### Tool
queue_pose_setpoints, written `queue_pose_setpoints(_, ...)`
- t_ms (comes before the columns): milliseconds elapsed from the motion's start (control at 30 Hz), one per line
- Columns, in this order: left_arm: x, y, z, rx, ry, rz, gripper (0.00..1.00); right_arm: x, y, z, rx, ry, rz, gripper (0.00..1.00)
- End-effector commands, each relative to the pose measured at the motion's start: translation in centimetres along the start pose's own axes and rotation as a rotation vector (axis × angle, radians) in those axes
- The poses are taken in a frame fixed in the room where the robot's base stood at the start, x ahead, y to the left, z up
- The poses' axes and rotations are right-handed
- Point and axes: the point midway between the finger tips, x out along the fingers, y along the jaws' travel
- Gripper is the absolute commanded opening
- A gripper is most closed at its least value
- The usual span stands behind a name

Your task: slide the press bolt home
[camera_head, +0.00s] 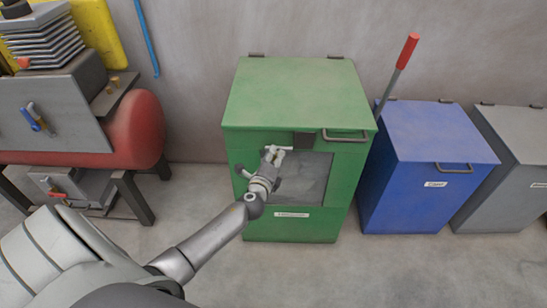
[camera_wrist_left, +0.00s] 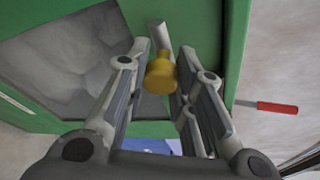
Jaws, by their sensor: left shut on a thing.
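The green press (camera_head: 300,95) stands against the wall, with a window (camera_head: 308,180) in its front. A pale bolt rod (camera_head: 285,149) lies across the upper front, near a dark block (camera_head: 303,140). My left gripper (camera_head: 274,153) is at the rod's left part, in front of the press. In the left wrist view, my left gripper (camera_wrist_left: 163,80) is shut on the bolt's yellow knob (camera_wrist_left: 161,75), between its fingertips. The grey rod (camera_wrist_left: 160,36) shows beyond the knob. How far the rod reaches into the block is hidden. My right gripper is out of view.
A lever with a red grip (camera_head: 408,50) rises at the right of the press. A blue bin (camera_head: 430,130) and a grey bin (camera_head: 515,150) stand further right. A red tank (camera_head: 138,130) on a stand is at the left. The floor in front is clear.

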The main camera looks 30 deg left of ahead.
Motion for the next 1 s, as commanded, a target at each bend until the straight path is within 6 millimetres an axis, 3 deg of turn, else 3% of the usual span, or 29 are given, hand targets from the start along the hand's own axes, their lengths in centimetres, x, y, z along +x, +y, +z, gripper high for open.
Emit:
queue_pose_setpoints(167, 0.1, -0.1, -0.8, -0.006, 0.001, 0.002, 0.00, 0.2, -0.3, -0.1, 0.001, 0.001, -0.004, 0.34)
queue_pose_setpoints(400, 1.0, -1.9, -4.2, -0.007, 0.002, 0.003, 0.00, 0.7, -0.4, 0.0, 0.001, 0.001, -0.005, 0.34)
queue_pose_setpoints(700, 1.0, -2.1, -4.5, -0.004, 0.006, 0.002, 0.00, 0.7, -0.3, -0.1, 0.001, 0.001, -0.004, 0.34)
queue_pose_setpoints(733, 1.0, -2.1, -4.5, -0.005, 0.006, 0.002, 0.26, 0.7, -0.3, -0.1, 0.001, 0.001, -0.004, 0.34)
queue_pose_setpoints(900, 1.1, -2.1, -4.4, -0.004, 0.004, 0.002, 0.47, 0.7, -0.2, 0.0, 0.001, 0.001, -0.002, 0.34)
queue_pose_setpoints(1000, 1.1, -2.2, -4.4, -0.003, 0.003, 0.001, 0.47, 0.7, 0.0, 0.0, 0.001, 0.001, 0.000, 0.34)
